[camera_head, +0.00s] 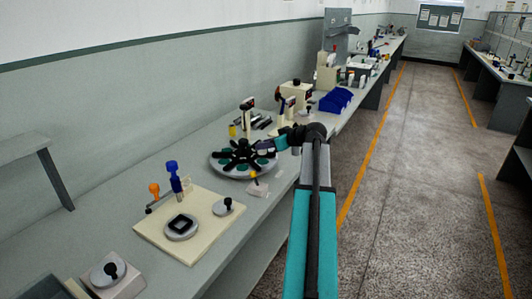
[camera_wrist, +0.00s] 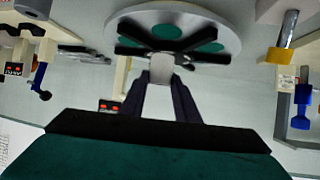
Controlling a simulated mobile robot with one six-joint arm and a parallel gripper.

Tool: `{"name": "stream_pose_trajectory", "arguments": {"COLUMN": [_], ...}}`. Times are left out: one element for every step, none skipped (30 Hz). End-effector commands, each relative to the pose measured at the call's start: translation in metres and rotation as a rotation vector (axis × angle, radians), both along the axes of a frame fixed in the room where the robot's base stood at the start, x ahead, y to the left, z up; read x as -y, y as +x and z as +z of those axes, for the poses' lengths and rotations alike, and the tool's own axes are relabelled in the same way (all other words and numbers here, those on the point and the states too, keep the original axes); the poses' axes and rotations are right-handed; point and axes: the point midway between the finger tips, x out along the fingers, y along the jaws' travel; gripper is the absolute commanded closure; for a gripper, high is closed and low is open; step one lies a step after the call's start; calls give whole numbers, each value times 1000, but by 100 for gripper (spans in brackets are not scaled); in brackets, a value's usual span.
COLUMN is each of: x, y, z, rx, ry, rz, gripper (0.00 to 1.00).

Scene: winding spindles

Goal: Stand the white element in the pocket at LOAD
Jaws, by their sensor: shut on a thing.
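My gripper (camera_wrist: 162,98) is shut on a pale, whitish piece, the white element (camera_wrist: 161,73), which shows between the dark fingers in the wrist view. In that view the piece overlaps the near edge of a round grey turntable (camera_wrist: 228,42) with green round pockets and dark radial arms. In the head view the turntable (camera_head: 222,171) stands on the bench, and my gripper (camera_head: 270,146) is at its right side. The element cannot be made out clearly there. Whether it touches the turntable, and which pocket is at LOAD, I cannot tell.
A cream board (camera_head: 153,235) with a blue-handled tool (camera_head: 174,175) and a round fixture lies nearer on the bench. A small pale block (camera_head: 257,189) sits in front of the turntable. Blue bins (camera_head: 337,100) and other stations stand farther along.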

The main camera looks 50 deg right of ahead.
Motion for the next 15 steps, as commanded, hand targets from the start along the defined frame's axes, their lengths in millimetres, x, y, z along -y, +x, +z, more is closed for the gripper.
{"name": "stream_pose_trajectory", "arguments": {"x": [0, 0, 0, 0, 0, 0, -1, -1, -1, -1, -1, -1, -1, -1, -1], "y": [0, 0, 0, 0, 0, 0, 0, 0, 0, 0, 0, 0, 0, 0, 0], "z": [0, 0, 0, 0, 0, -1, -2, -4, -7, -10, -12, -16, -19, -22, -26], "rx": [0, 0, 0, 0, 0, 0, 0, 0, -1, -1, -1, -1, 0, 0, 0], "ry": [0, 0, 0, 0, 0, 0, 1, 1, 3, 3, 4, 4, 3, 2, 3], "rz": [0, 0, 0, 0, 0, 1, 0, 0, 1, 1, 0, 0, 1, 0, 1], "gripper": [94, 94, 94, 94, 94, 94, 94, 94, 94, 94, 94, 94, 94, 94, 94]}}
